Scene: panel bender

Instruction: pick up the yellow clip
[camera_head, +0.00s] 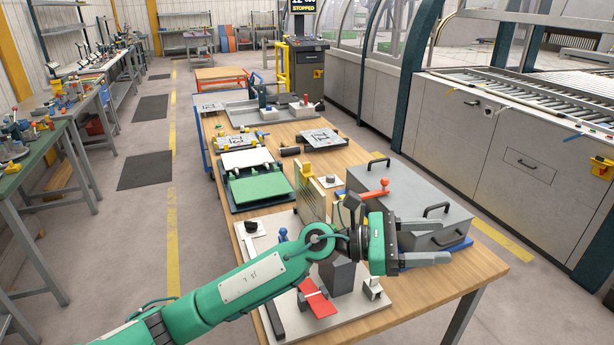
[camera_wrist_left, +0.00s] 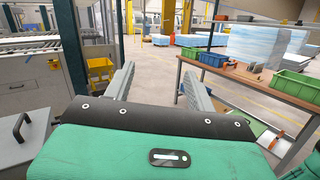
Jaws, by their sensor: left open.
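A small yellow piece (camera_head: 308,168), which may be the yellow clip, sits at the top of an upright tan plate (camera_head: 312,196) on the wooden table; its exact shape is too small to tell. My left gripper (camera_head: 432,245) is in front of the plate and to its right, above the table's right side, pointing right. Its fingers are apart and empty, and they also show in the left wrist view (camera_wrist_left: 160,88). The yellow piece does not show between them there. My green left arm hides part of the table's near end. My right gripper is not in view.
A grey box (camera_head: 400,195) with black handles stands close behind my left gripper. A pale plate (camera_head: 277,265) with fixtures, and a red-handled tool (camera_head: 318,303), lie near my arm. A green panel (camera_head: 260,187) lies behind. The grey machine (camera_head: 500,150) stands at right across a floor aisle.

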